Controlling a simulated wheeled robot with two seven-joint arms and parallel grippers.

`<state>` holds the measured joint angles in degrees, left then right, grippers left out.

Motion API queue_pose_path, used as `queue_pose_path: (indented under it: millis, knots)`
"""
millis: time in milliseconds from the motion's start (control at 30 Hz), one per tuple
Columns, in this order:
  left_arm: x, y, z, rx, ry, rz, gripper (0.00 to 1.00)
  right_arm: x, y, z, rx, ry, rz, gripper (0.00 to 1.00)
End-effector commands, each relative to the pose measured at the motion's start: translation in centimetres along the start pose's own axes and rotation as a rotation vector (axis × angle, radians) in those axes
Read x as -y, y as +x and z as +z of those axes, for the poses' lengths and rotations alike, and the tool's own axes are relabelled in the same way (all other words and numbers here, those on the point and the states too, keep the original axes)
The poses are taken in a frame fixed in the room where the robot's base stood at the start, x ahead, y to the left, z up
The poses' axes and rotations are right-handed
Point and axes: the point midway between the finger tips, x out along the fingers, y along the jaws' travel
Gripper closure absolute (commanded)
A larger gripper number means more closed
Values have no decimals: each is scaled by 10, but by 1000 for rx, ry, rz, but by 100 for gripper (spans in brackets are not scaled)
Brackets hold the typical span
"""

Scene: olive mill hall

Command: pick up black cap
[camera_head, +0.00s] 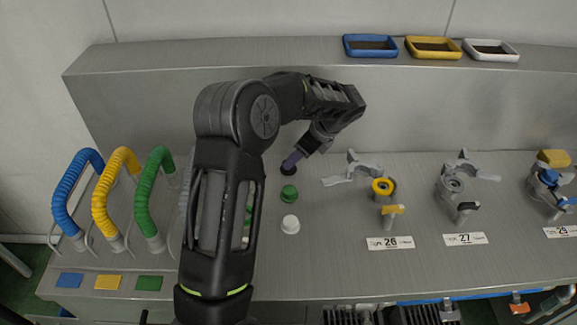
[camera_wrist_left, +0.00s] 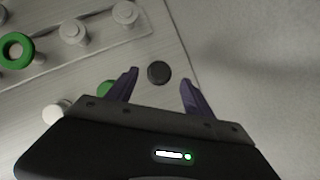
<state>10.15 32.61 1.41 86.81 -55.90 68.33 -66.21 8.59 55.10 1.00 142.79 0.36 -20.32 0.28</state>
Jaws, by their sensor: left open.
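The black cap (camera_head: 288,170) is a small dark disc on the grey steel worktop. My left gripper (camera_head: 296,160) points down with its purple fingers just over and beside it, partly covering it in the head view. In the left wrist view the black cap (camera_wrist_left: 158,72) lies in the gap between the two open fingertips (camera_wrist_left: 159,78). The fingers appear apart from it, with nothing held; the height over the worktop is hard to tell. My right gripper is in neither view.
A green cap (camera_head: 289,193) and a white cap (camera_head: 290,224) stand in line in front of the black one. Blue, yellow and green hoses (camera_head: 158,190) are at left. Valve fittings (camera_head: 383,187) stand at right. A raised steel ledge (camera_head: 430,105) runs behind, with small trays (camera_head: 370,54).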

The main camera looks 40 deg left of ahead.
Motion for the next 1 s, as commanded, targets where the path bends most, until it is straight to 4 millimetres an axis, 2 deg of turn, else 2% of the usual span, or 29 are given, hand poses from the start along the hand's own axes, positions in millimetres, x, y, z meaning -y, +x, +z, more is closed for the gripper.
queue_pose_path:
  millis: [167, 367, 967, 1000]
  knots:
    - [0, 23, 0, 0, 2, 6, 40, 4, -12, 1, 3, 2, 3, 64]
    - [1, 45, -1, 0, 1, 2, 40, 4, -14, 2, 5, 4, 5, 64]
    - [1, 46, -1, 0, 0, 1, 40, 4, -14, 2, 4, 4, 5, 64]
    - [1, 46, -1, 0, 0, 1, 43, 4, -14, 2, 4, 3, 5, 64]
